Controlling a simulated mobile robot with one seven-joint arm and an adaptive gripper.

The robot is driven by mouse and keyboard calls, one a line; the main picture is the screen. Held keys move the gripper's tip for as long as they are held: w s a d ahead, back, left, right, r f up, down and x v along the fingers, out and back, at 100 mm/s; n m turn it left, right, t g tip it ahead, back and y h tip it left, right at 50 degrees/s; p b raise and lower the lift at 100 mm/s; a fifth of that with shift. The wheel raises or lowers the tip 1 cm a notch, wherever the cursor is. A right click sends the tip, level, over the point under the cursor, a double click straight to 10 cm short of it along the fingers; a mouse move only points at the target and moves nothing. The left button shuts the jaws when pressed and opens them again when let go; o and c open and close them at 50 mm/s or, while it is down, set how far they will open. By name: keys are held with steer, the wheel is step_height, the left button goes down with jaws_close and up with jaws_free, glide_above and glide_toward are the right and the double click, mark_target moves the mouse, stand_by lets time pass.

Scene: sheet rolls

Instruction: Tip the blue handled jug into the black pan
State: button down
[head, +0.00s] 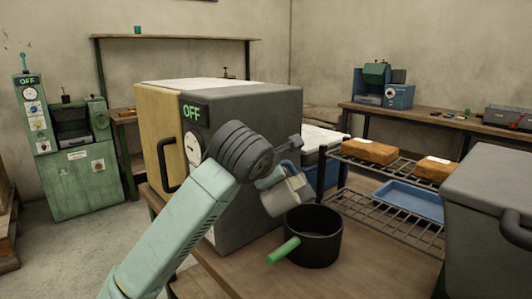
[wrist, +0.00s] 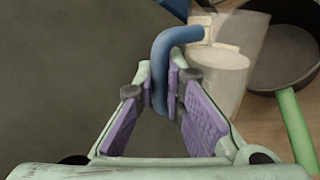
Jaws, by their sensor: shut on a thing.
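The jug (head: 288,195) is pale grey with a blue handle (wrist: 176,42). My gripper (wrist: 167,88) is shut on the blue handle, which sits between its purple pads. In the head view, my gripper (head: 270,178) holds the jug tilted, up off the table, just left of and above the black pan's rim. The black pan (head: 318,248) stands on the wooden table with its green handle pointing to the lower left. In the wrist view, the pan (wrist: 288,60) is right of the jug. The jug's inside and any contents cannot be seen.
A grey oven-like box (head: 250,120) with a yellow door stands close behind my arm. A wire rack (head: 385,215) with brown blocks and a blue tray is right of the pan. A grey bin (head: 490,210) stands at the far right. The table (head: 360,275) is bare in front of the pan.

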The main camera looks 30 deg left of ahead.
steer(key=shift+w+d+r+m+g+y+p, duration=0.3)
steer(key=shift+w+d+m+g+y+p, duration=0.35)
steer(key=shift+p, duration=0.55)
steer(key=w+d+m+y, duration=0.1)
steer(key=d, duration=0.1)
steer(key=w+d+m+g+y, duration=0.1)
steer(key=d+m+y, duration=0.1)
steer(key=w+d+r+m+g+y+b, duration=0.1)
steer(key=d, duration=0.1)
steer(key=shift+w+d+g, duration=0.25)
steer(key=shift+w+d, duration=0.1)
steer(key=shift+w, duration=0.05)
